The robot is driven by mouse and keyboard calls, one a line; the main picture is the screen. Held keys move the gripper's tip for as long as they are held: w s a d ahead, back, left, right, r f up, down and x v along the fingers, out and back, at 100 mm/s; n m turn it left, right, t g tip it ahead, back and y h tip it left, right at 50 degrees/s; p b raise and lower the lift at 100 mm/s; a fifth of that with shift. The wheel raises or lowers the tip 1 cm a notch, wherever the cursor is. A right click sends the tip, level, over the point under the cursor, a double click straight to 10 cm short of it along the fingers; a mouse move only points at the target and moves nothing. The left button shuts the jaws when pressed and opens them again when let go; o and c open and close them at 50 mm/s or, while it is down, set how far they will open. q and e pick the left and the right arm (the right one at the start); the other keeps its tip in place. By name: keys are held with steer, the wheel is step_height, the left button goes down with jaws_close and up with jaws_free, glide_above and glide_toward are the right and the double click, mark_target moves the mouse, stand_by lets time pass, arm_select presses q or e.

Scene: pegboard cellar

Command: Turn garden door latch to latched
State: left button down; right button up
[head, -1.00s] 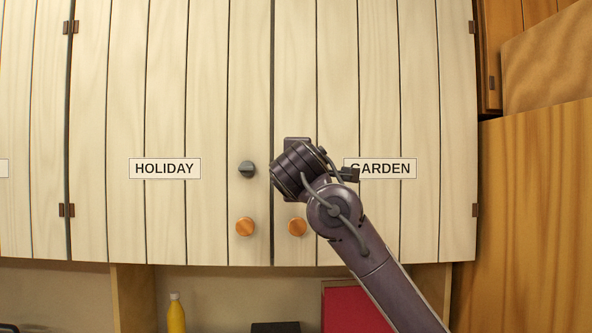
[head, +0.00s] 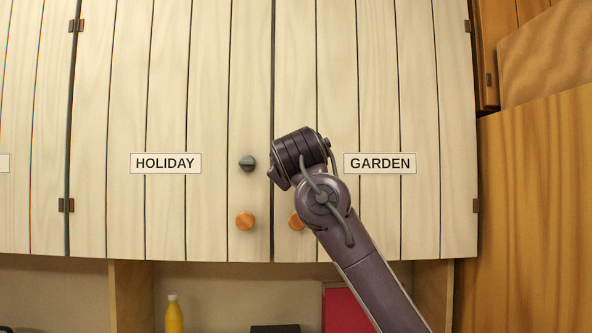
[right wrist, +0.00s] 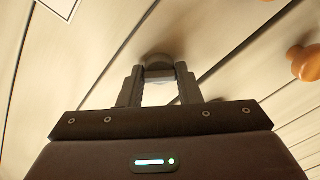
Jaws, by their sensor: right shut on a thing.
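The garden door (head: 380,90) is a closed cream plank door with a GARDEN label (head: 380,163). In the head view its latch is hidden behind my right wrist. In the right wrist view a grey latch knob (right wrist: 155,61) sits between the fingers of my right gripper (right wrist: 160,74), which is shut on it. The latch's exact turn angle is hard to tell. My left gripper is in neither view.
The holiday door (head: 165,90) beside it has a grey latch (head: 247,163) and an orange knob (head: 245,221). The garden door's orange knob (head: 296,221) is partly behind my arm. A yellow bottle (head: 174,314) stands below.

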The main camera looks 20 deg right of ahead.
steer(key=m, duration=0.1)
steer(key=m+b, duration=0.1)
steer(key=m, duration=0.2)
steer(key=shift+f+m, duration=0.25)
steer(key=shift+m, duration=0.15)
steer(key=shift+r+m+b, duration=0.1)
steer(key=shift+m+b, duration=0.5)
steer(key=shift+m, duration=1.6)
steer(key=o, duration=1)
steer(key=shift+w, duration=0.15)
steer(key=shift+c, duration=0.2)
